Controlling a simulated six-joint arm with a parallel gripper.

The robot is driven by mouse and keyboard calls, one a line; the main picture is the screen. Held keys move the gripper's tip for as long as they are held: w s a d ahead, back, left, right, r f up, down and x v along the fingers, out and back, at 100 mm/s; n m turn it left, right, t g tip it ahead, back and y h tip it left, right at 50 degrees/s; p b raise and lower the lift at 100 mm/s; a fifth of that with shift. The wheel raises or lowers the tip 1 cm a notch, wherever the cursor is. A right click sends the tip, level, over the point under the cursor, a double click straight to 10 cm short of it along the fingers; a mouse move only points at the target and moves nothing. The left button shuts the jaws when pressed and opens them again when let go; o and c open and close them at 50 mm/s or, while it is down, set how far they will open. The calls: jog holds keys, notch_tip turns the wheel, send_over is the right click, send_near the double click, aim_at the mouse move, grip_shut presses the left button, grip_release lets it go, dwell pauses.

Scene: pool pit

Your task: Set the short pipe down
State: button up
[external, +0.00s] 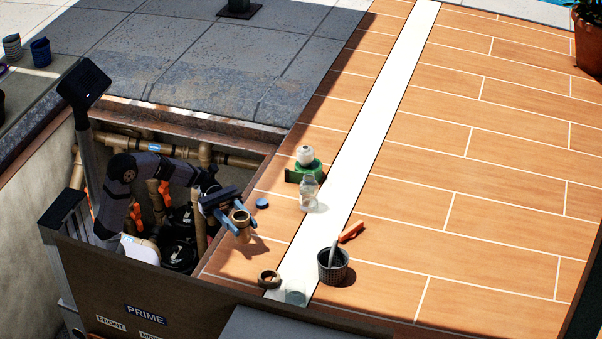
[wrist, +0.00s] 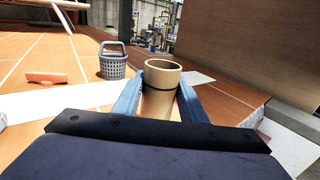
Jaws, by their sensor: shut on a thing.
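The short pipe (external: 241,217) is a tan, open-ended tube. My gripper (external: 236,222) is shut on it, one blue finger on each side, over the near-left part of the orange tiled deck. The pipe stands roughly upright. In the wrist view the pipe (wrist: 162,76) sits between the blue fingers (wrist: 160,100), its open mouth up and a dark line around it below the rim. The lower end is hidden there by my gripper body. A shadow falls on the tiles beside the pipe; I cannot tell whether its lower end touches them.
The pit (external: 205,225) opens at left.

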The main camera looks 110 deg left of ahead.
aim_at(241, 233)
jog(key=shift+f+p, duration=0.3)
jog(key=shift+f, duration=1.55)
jog(key=shift+f+b, duration=0.2)
jog(key=shift+b, duration=0.1)
jog(key=o, duration=1.1)
jog(key=shift+r, duration=0.15)
jog(key=shift+r+p, duration=0.15)
jog(key=shift+p, duration=0.25)
jog(key=b+v, duration=0.4)
jog(key=v, duration=0.8)
